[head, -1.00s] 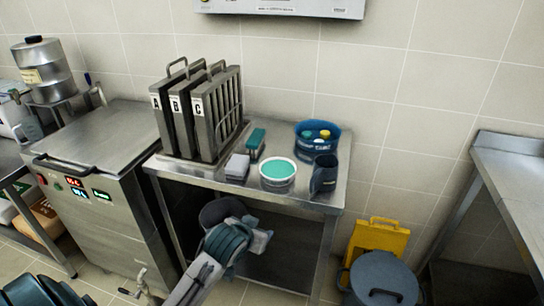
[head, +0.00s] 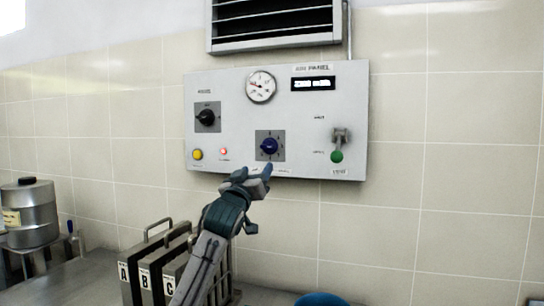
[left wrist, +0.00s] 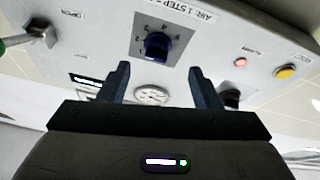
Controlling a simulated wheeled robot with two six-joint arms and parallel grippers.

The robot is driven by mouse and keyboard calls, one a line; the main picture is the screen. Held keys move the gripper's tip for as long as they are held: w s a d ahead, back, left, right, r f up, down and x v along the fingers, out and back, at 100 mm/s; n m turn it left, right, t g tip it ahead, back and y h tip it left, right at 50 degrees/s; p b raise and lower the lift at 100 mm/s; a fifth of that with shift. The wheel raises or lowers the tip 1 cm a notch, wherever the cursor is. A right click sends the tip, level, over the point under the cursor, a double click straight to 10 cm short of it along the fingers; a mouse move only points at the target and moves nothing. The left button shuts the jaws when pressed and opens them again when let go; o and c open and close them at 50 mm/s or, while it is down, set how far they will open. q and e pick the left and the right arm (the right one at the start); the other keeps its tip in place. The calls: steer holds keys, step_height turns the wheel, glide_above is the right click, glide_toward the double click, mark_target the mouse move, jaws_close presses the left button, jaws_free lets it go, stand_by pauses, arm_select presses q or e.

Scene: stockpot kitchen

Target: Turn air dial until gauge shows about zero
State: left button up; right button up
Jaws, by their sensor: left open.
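The air dial (head: 268,146) is a dark blue knob on a grey square plate, low in the middle of the white wall panel. It also shows in the left wrist view (left wrist: 157,46), beyond the fingertips and between their lines. The round white gauge (head: 261,86) is above the dial, its reddish needle pointing to the left; its numbers are too small to read. In the left wrist view the gauge (left wrist: 152,95) shows between the fingers. My left gripper (head: 256,180) is just below the dial, open and empty, apart from the knob. My right gripper is out of view.
The panel (head: 345,105) also carries a black knob (head: 207,117), yellow button (head: 197,154), red light (head: 223,152), small display (head: 313,84) and green-tipped lever (head: 337,156). A vent (head: 275,22) is above.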

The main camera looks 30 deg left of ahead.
mark_target(266, 151)
arm_select(q)
steer(key=p+x, duration=0.1)
steer(key=x, duration=0.1)
steer(key=p+x, duration=0.1)
steer(key=x, duration=0.2)
steer(key=r+p+x, duration=0.1)
steer(key=x, duration=0.2)
steer(key=shift+s+r+p, duration=0.15)
steer(key=shift+r+p, duration=0.05)
steer(key=shift+p, duration=0.1)
steer(key=shift+w+r, duration=0.2)
steer(key=shift+w, duration=0.4)
steer(key=shift+w+a+f, duration=0.1)
steer(key=shift+w+a, duration=0.05)
steer(key=shift+w, duration=0.1)
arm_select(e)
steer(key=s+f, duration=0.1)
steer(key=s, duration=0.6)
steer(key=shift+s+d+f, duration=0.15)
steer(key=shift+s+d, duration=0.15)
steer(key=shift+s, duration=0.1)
arm_select(q)
steer(key=shift+s, duration=0.1)
steer(key=c, duration=1)
steer(key=shift+o, duration=0.2)
steer(key=shift+p, duration=0.3)
